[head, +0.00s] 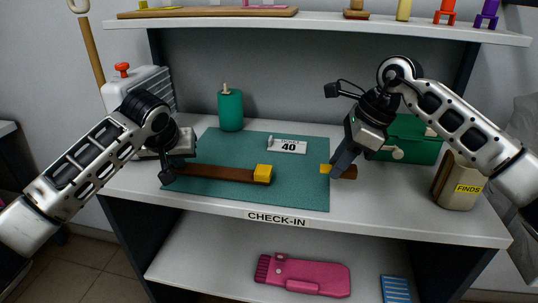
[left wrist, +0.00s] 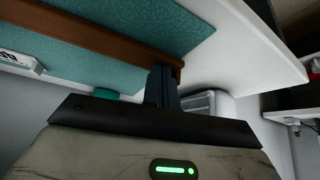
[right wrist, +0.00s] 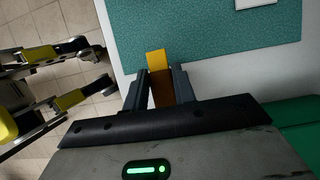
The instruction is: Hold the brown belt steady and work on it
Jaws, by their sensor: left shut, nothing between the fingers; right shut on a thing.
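The brown belt (head: 215,173) lies along the green mat (head: 230,145), with a yellow block (head: 263,172) at its right end. My left gripper (head: 168,176) is at the belt's left end; its fingers are shut with nothing between them. In the left wrist view the belt (left wrist: 110,38) runs just beyond the fingertips (left wrist: 161,72); I cannot tell if they touch it. My right gripper (head: 336,170) is shut on a short brown piece with a yellow tip (head: 325,168), at the mat's right edge. The piece's yellow end (right wrist: 156,59) sticks out beyond the fingers in the right wrist view.
A white card marked 40 (head: 288,146) and a green bottle (head: 231,110) stand behind the belt. A green box (head: 415,143) and a FINDS box (head: 460,182) are on the right. The mat's front is clear.

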